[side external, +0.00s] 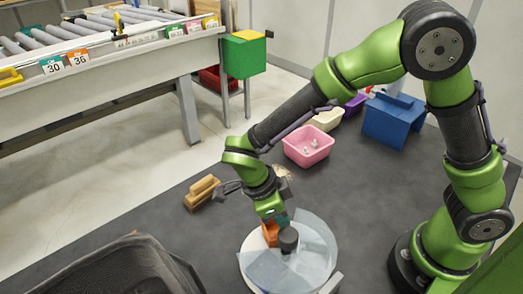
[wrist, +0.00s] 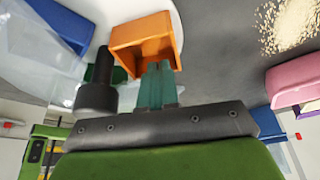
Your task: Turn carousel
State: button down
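The carousel (side external: 248,252) is a round white turntable on the dark mat, with a dark central knob (side external: 288,239) and clear, see-through panels (side external: 315,240). An orange bin (side external: 270,233) sits on it beside the knob. In the wrist view, the orange bin (wrist: 145,38) is open towards the camera, and the dark knob (wrist: 95,92) stands to its left. My gripper (side external: 278,219) is low over the carousel. Its teal fingers (wrist: 159,70) are close together and overlap the bin's near edge. Contact with the bin is unclear, and nothing shows between the fingers.
A blue bin (wrist: 60,22) is at the wrist view's upper left. Pink (side external: 308,146), cream and purple bins and a blue box (side external: 393,120) stand behind. A tan block (side external: 201,192) lies left on the mat. A dark crate (side external: 110,270) fills the front left; a roller conveyor (side external: 100,50) stands behind.

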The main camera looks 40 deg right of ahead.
jog(key=v, duration=1)
jog(key=w+a+n, duration=0.1)
jog(key=w+a, duration=0.5)
jog(key=a, duration=0.2)
jog(key=x, duration=1)
jog(key=shift+w+d+f, duration=0.1)
jog(key=shift+d+f, duration=0.05)
jog(key=shift+s+d+r, duration=0.1)
jog(key=shift+s+d, duration=0.15)
jog(key=shift+d, duration=0.3)
jog(key=shift+s+d+r, duration=0.1)
jog(key=shift+s+d, duration=0.15)
jog(key=shift+d, duration=0.25)
jog(key=shift+s+d, duration=0.3)
jog(key=shift+d, duration=0.3)
jog(key=shift+d+m, duration=0.7)
jog(key=shift+m, duration=0.1)
